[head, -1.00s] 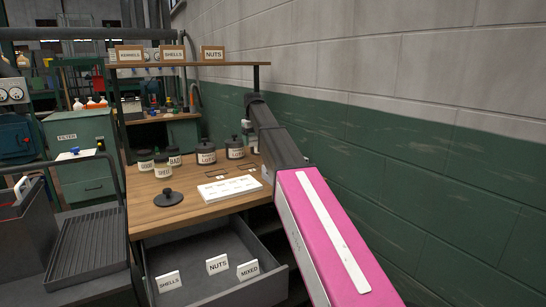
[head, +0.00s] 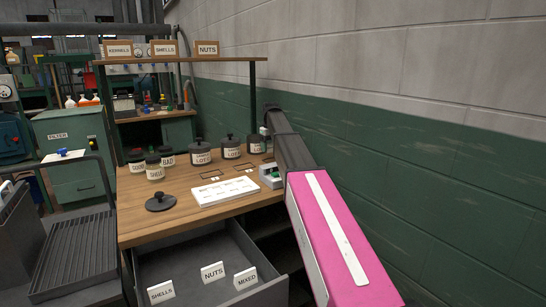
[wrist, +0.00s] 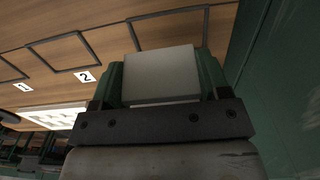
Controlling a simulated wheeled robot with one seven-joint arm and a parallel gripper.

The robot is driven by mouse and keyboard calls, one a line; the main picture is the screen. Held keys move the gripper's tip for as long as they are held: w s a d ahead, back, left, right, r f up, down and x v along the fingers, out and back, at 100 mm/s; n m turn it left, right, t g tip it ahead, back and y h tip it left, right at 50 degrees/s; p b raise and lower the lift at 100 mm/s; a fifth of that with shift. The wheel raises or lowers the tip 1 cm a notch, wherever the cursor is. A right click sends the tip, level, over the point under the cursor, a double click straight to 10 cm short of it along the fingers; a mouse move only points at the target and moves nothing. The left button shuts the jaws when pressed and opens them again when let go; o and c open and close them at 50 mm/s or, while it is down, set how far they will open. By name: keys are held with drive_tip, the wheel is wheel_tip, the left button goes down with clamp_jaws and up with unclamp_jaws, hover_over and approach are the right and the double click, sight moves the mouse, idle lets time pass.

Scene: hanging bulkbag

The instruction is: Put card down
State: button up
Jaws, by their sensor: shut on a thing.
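My gripper (wrist: 160,84) is shut on a pale card (wrist: 158,66) in the wrist view. The card sits between the green fingers, and no lettering shows on its visible face. Wooden bench top with dark outlined rectangles lies beyond it, two of them tagged 1 and 2. The card covers part of another outline. I cannot tell whether the card touches the bench.
The bench (head: 135,225) holds a white board (head: 224,191), a black knobbed lid (head: 160,201) and several labelled jars (head: 200,153). An open drawer (head: 205,255) below holds SHELLS, NUTS and MIXED cards. A green wall (head: 420,180) bounds the right.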

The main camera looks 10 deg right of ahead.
sight(273, 160)
drive_tip(key=shift+w+d+f, duration=0.15)
drive_tip(key=shift+d+f, duration=0.25)
drive_tip(key=shift+d, duration=0.15)
drive_tip(key=shift+f, duration=1.95)
drive_tip(key=shift+f, duration=0.15)
drive_tip(key=o, duration=1)
drive_tip(key=shift+c, duration=0.2)
wheel_tip(273, 160, up, 12)
drive_tip(key=shift+r, duration=0.2)
